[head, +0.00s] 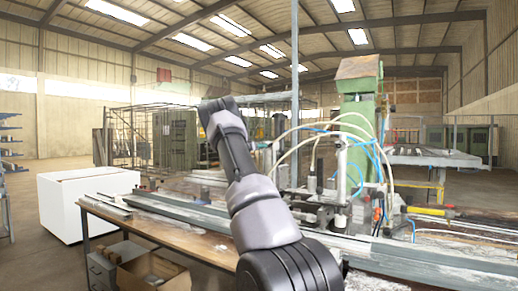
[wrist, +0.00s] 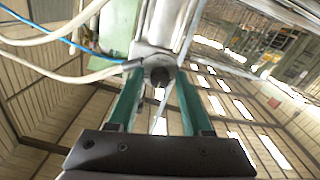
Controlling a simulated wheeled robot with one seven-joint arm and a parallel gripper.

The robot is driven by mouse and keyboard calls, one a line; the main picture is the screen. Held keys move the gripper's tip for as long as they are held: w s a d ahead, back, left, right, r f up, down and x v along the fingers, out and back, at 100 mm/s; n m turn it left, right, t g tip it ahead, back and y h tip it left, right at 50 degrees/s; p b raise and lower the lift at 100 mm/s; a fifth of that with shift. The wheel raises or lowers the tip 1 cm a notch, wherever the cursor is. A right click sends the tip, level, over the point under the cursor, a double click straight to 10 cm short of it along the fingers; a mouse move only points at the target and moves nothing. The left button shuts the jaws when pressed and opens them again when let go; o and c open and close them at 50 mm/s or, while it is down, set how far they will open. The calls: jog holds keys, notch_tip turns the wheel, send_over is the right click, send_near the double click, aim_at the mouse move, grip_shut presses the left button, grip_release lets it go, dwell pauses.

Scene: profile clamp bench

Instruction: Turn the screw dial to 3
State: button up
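In the wrist view, the two green fingers of my gripper (wrist: 158,76) stand apart. A grey metal housing with a round, dark-centred end (wrist: 158,74) shows beyond and between their tips. I cannot tell whether the fingers touch it. No dial numbers or pointer are readable, so I cannot make out the screw dial or its setting. In the head view, a green clamp machine (head: 358,110) with an upright metal cylinder (head: 341,165) stands on the bench right of my arm. My gripper cannot be made out there.
White and blue hoses (head: 378,150) loop around the machine; white hoses (wrist: 50,38) also cross the wrist view's upper left. Long grey profiles (head: 185,212) lie along the wooden bench (head: 150,226). A white box (head: 80,195) stands at the left. A thin grey post (head: 294,90) rises beside the machine.

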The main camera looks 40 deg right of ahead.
grip_shut()
jog(key=shift+m, duration=0.3)
jog(key=m, duration=1.1)
jog(key=shift+m, duration=0.3)
dwell(0.3)
jog(key=shift+o, duration=1.9)
grip_release()
